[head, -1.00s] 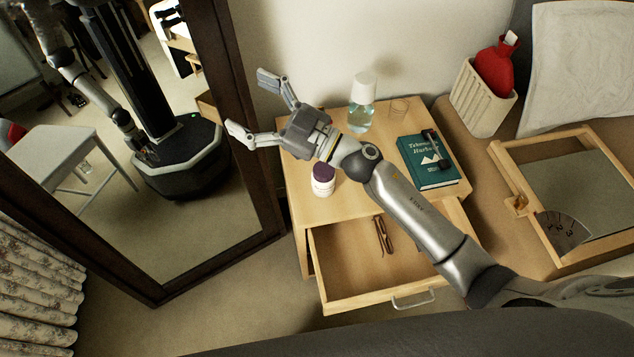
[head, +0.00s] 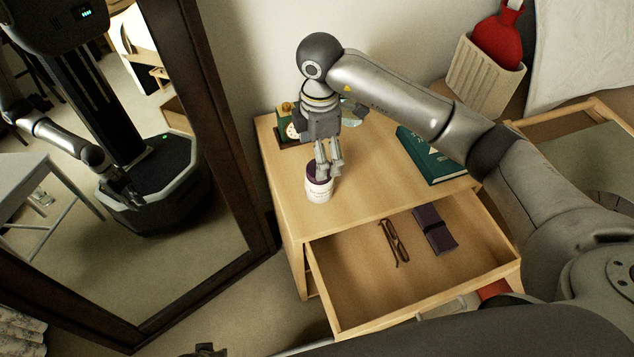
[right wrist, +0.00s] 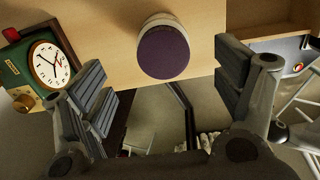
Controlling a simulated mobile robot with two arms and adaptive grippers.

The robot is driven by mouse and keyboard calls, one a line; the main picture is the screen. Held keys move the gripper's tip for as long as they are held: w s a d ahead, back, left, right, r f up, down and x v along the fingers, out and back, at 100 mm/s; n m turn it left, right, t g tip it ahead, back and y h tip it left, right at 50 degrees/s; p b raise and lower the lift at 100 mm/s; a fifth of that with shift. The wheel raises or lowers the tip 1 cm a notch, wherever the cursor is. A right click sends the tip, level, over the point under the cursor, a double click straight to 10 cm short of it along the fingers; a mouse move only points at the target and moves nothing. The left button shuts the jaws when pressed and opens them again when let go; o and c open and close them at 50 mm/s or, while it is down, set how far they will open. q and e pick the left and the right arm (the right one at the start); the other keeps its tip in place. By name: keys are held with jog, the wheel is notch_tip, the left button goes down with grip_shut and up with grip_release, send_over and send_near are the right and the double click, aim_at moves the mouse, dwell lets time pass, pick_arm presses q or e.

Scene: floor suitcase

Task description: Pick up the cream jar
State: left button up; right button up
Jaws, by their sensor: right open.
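The cream jar (head: 318,190), white with a dark purple lid, stands upright near the left front edge of the nightstand top. My right gripper (head: 329,170) points down at the jar, its fingers just above or beside the lid; contact cannot be told from the head view. In the right wrist view the purple lid (right wrist: 163,52) shows ahead, between the two spread fingers of my right gripper (right wrist: 168,90), which is open and empty. My left gripper is not directly in view.
A green clock (right wrist: 45,67) stands close to the left finger. A green book (head: 432,155) lies on the nightstand (head: 370,195). The open drawer (head: 365,270) holds glasses (head: 394,243) and a dark case (head: 434,230). A mirror (head: 228,150) stands at left.

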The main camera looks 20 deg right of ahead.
notch_tip(320, 180, down, 9)
jog(key=shift+s+b, duration=0.15)
jog(key=shift+b, duration=0.4)
pick_arm(q)
jog(key=r, duration=0.1)
jog(key=w+r, duration=0.1)
jog(key=r, duration=0.2)
jog(key=shift+w+d, duration=0.15)
jog(key=shift+w, duration=0.2)
pick_arm(e)
jog(key=shift+a, duration=0.1)
jog(key=c, duration=1.3)
